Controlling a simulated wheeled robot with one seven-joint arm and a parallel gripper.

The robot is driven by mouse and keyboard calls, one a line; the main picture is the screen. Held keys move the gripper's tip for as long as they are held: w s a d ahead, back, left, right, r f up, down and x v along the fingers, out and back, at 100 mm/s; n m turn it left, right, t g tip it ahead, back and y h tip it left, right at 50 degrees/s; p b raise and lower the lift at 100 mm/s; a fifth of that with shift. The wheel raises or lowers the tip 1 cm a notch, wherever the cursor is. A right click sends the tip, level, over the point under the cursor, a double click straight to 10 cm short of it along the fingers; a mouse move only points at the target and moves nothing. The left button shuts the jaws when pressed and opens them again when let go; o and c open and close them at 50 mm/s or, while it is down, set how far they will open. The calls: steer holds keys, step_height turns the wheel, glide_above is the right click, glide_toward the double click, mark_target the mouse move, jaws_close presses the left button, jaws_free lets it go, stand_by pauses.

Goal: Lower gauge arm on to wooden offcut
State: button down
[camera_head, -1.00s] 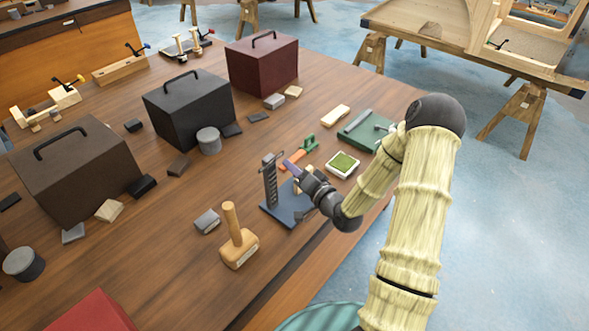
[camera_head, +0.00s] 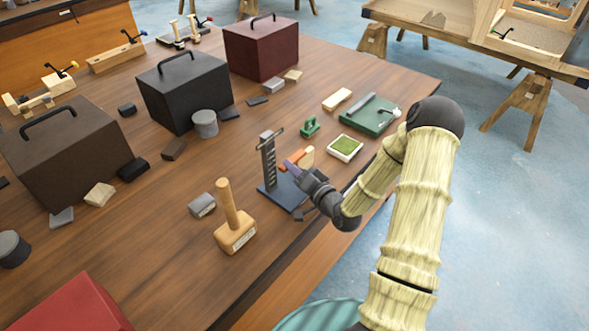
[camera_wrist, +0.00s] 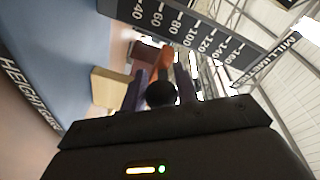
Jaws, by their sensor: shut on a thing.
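The height gauge stands on the table, with a dark upright scale column (camera_head: 268,162) and a dark blue base (camera_head: 272,196). Its orange gauge arm (camera_head: 293,158) shows beside the column and in the wrist view (camera_wrist: 153,60). My gripper (camera_head: 290,167) reaches in from the right. In the wrist view its purple fingers (camera_wrist: 160,88) are shut on a round black knob (camera_wrist: 160,95) by the gauge arm. The pale wooden offcut (camera_head: 307,156) is just right of the arm, and shows left of the fingers in the wrist view (camera_wrist: 108,89). I cannot tell whether arm and offcut touch.
A mallet (camera_head: 235,225) and a grey block (camera_head: 202,205) stand left of the gauge. A green clamp-like piece (camera_head: 310,126), a white-rimmed green pad (camera_head: 345,148) and a green tray (camera_head: 362,122) lie behind. The table's edge is close to the right.

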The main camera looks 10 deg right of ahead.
steer(key=c, duration=1.1)
jaws_free()
steer(key=shift+s+d, duration=0.3)
steer(key=shift+s, duration=0.3)
steer(key=b+v, duration=0.2)
steer(key=v, duration=0.5)
steer(key=shift+f, duration=0.1)
steer(key=p+v, duration=0.6)
steer(key=v, duration=0.3)
